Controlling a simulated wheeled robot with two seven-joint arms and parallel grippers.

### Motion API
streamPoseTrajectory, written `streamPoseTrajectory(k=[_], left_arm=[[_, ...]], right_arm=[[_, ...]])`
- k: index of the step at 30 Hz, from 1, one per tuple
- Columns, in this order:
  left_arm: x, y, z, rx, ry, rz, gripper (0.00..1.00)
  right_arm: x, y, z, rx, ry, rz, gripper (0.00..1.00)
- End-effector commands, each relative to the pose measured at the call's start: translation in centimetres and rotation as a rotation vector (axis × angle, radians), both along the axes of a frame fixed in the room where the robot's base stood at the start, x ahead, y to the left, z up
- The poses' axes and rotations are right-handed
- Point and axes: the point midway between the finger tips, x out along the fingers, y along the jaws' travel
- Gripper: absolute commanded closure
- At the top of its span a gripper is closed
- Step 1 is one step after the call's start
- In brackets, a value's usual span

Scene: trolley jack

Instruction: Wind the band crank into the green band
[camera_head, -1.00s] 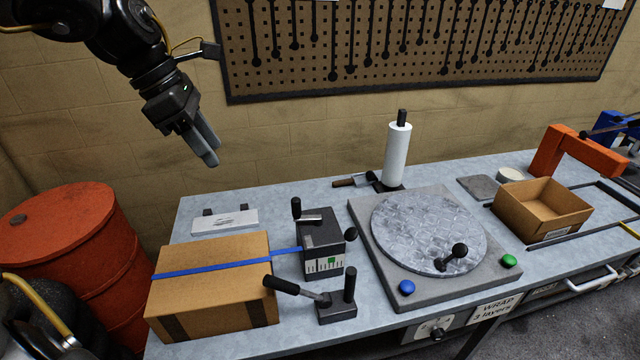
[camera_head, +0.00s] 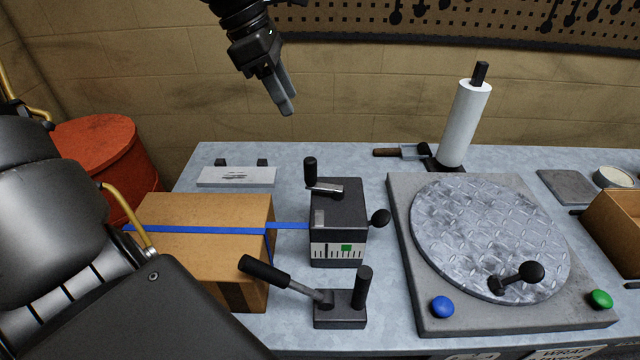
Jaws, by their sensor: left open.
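The band tensioner is a dark box (camera_head: 338,208) on the bench, with a scale (camera_head: 330,250) on its front that carries a green band (camera_head: 347,247). I cannot make out a pointer on the scale. The band crank (camera_head: 324,186) is on its top, with an upright black handle at the left. A blue strap (camera_head: 288,226) runs from the box to a cardboard carton (camera_head: 190,255). My left gripper (camera_head: 288,112) is open and empty, in the air behind and above the crank, apart from it. My right gripper is not in view.
A black lever block (camera_head: 340,310) stands in front of the tensioner, and a round knob (camera_head: 379,217) sticks out at its right. The turntable (camera_head: 480,235) and a white roll (camera_head: 465,123) are to the right. My own arm link covers the lower left.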

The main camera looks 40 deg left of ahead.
Motion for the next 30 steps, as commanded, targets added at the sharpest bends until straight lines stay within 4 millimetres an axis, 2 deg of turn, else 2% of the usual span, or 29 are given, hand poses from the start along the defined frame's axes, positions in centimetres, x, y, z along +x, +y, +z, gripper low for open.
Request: streamPoseTrajectory(k=[1, 6, 9, 20, 23, 30], left_arm=[[0.0, 0.0, -2.4, 0.000, 0.000, 0.001, 0.53], [-0.1, 0.1, -6.3, 0.000, 0.000, 0.003, 0.53], [-0.1, 0.2, -7.9, 0.000, 0.000, 0.004, 0.53], [-0.1, 0.1, -8.7, 0.000, 0.001, 0.004, 0.53], [0.2, -0.2, -9.6, 0.000, 0.003, 0.002, 0.53], [1.2, -1.6, -13.8, -0.001, 0.007, 0.002, 0.53]], right_arm=[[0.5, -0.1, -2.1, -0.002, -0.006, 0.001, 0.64], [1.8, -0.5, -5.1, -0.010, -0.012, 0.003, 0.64], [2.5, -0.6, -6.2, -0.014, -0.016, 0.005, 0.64], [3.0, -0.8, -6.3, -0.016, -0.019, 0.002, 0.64], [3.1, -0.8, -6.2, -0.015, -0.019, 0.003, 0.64], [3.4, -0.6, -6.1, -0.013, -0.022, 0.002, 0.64]])
